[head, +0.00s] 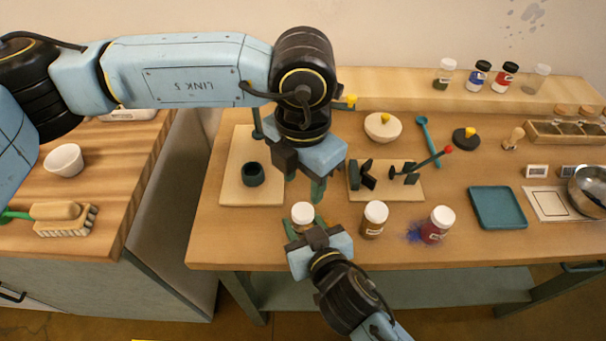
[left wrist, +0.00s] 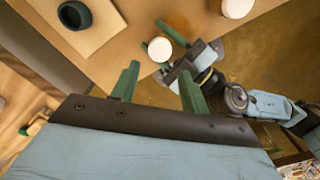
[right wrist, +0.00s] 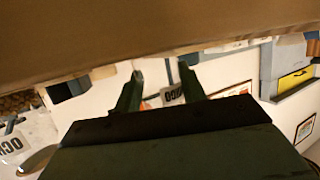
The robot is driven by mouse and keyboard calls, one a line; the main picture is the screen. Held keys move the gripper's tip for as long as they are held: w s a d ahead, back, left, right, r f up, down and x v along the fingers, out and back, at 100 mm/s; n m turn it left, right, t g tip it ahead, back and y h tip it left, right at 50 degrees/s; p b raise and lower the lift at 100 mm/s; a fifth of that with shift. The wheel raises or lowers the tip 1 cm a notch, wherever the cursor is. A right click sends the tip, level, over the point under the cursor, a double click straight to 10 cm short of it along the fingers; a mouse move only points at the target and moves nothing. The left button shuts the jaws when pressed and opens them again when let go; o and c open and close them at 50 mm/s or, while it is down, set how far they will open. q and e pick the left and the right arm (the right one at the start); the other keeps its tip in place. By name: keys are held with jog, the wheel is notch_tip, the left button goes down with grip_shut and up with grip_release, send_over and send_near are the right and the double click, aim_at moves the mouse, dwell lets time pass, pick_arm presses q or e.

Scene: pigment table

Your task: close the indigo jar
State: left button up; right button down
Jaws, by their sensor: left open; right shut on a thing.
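Three white-capped jars stand along the front of the table: a left jar (head: 302,211), a middle jar (head: 375,219) with brownish contents, and a right dark red jar (head: 437,226) with blue powder beside it. I cannot read which is the indigo jar. My right gripper (head: 305,225) is shut on the left jar, whose white cap also shows in the left wrist view (left wrist: 160,49). My left gripper (head: 304,188) is open and empty, just above and behind that jar; its fingers (left wrist: 158,70) point toward it. In the right wrist view the held jar is unclear.
A dark pot (head: 253,175) stands on a board (head: 240,197) at left. A rack (head: 415,190) with dark holders lies behind the jars. A teal tray (head: 497,208) and a metal bowl (head: 590,188) are at right. Several jars line the back shelf (head: 400,90).

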aim_at(303, 211)
pick_arm(q)
jog(key=shift+f, duration=4)
jog(key=shift+c, duration=0.4)
jog(key=c, duration=0.7)
jog(key=m, duration=0.6)
jog(key=shift+m, duration=0.4)
jog(key=m, duration=0.4)
jog(key=shift+m, duration=0.4)
jog(key=o, duration=1.1)
jog(key=shift+c, duration=0.2)
